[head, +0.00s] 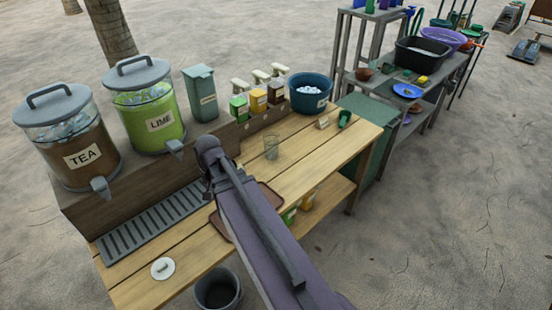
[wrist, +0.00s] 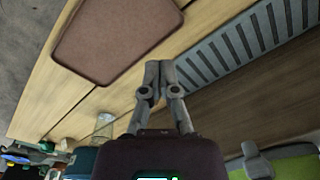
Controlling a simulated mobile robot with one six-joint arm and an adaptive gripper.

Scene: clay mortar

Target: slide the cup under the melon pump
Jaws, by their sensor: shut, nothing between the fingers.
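The cup is a clear, empty-looking glass (head: 271,147) standing upright on the wooden counter, right of my arm in the head view. It also shows in the wrist view (wrist: 104,124), left of my gripper. Three pump bottles stand in a row on the raised back ledge behind the cup: one with green (head: 239,107), one with orange (head: 258,99) and one with dark brown (head: 276,92). Their labels are too small to read, so I cannot tell which is melon. My gripper (wrist: 158,68) is shut and empty, its fingertips together above the counter, apart from the cup; my arm hides it in the head view.
A tea dispenser (head: 70,137) and a lime dispenser (head: 148,107) stand on the ledge at left. A drip grate (head: 150,222) and a brown tray (wrist: 105,38) lie on the counter. A blue tub (head: 311,93) stands right of the pumps. Counter between cup and pumps looks clear.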

